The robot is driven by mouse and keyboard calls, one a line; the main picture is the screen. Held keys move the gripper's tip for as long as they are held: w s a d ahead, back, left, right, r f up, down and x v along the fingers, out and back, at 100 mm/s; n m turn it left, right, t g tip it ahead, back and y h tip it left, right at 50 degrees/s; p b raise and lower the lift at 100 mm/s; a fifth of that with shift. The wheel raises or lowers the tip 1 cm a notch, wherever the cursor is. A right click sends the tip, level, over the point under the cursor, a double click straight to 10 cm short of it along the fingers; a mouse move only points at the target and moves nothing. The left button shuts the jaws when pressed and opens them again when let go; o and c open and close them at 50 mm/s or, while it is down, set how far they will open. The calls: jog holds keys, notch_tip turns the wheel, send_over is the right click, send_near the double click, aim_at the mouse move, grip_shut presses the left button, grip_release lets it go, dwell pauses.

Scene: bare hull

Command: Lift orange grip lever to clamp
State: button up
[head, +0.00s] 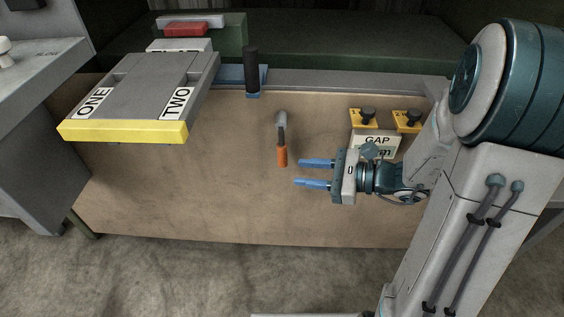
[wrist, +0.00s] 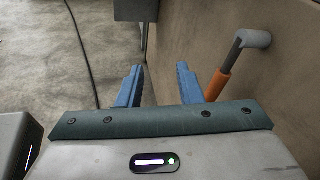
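The lever has an orange grip (head: 282,156) on a dark shaft that hangs down from a grey pivot (head: 281,117) on the tan front panel. In the wrist view the orange grip (wrist: 217,86) shows just beyond and to the right of the right finger. My gripper (head: 298,173) has blue fingers, spread apart with nothing between them. In the head view its fingertips point left, to the right of and slightly below the orange grip. From these views I cannot tell whether a finger touches the grip.
A grey box with a yellow edge (head: 125,131), marked ONE and TWO, juts out at the upper left. A black upright handle (head: 251,72) stands on the ledge. Two yellow plates with black knobs (head: 363,118) and a GAP label (head: 377,141) sit behind my arm. The panel below the lever is bare.

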aim_at(286, 151)
jog(key=w+d+f+m+t+b, duration=0.4)
jog(key=w+d+f+m+t, duration=0.1)
jog(key=w+f+m+t, duration=0.15)
jog(key=shift+h, duration=0.3)
jog(key=b+x, duration=0.1)
jog(key=x, duration=0.6)
jog(key=b+x, duration=0.1)
jog(key=x, duration=0.5)
jog(key=shift+a+f, duration=0.2)
jog(key=shift+a, duration=0.25)
jog(key=shift+d, duration=0.1)
grip_shut()
